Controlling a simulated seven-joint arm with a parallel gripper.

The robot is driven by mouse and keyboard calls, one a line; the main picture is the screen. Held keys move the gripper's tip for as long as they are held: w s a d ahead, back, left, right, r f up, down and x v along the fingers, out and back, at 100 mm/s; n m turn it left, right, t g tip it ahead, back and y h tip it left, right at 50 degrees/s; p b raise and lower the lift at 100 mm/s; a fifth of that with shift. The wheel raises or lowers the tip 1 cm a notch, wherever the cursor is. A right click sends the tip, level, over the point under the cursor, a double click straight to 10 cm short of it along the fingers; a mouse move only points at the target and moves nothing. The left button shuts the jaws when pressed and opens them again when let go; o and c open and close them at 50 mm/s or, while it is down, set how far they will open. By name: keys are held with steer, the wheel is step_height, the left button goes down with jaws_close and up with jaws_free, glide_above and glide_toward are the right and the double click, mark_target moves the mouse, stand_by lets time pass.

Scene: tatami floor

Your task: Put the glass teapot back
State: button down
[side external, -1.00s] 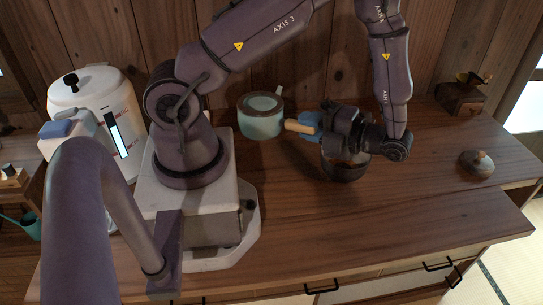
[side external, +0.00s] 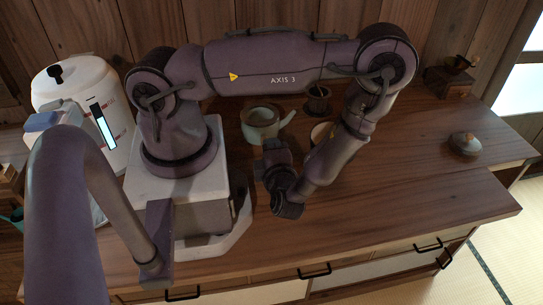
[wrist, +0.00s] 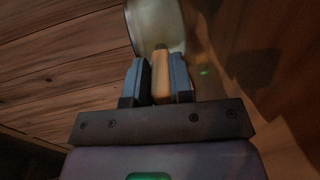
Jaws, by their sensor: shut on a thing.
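The teapot (side external: 262,125) is a pale greenish, rounded pot with a spout on its right, in the side external view. I cannot tell whether it touches the counter or hangs just above it. My gripper (side external: 270,150) is at its near side, largely hidden by my own wrist. In the wrist view my gripper (wrist: 155,80) has its blue fingers shut on the teapot's wooden handle (wrist: 160,75). The pale teapot body (wrist: 157,25) shows beyond the fingertips, dim and cut off by the frame's top edge.
A dark cup (side external: 317,97) stands behind my arm, and a pale-rimmed vessel (side external: 321,133) is partly hidden by it. A lidded round pot (side external: 465,143) and a wooden grinder (side external: 452,77) stand right. A white water dispenser (side external: 80,100) stands left. The front right counter (side external: 420,205) is clear.

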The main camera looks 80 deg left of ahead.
steer(key=shift+f, duration=1.1)
steer(key=c, duration=1)
jaws_free()
steer(key=shift+f, duration=0.15)
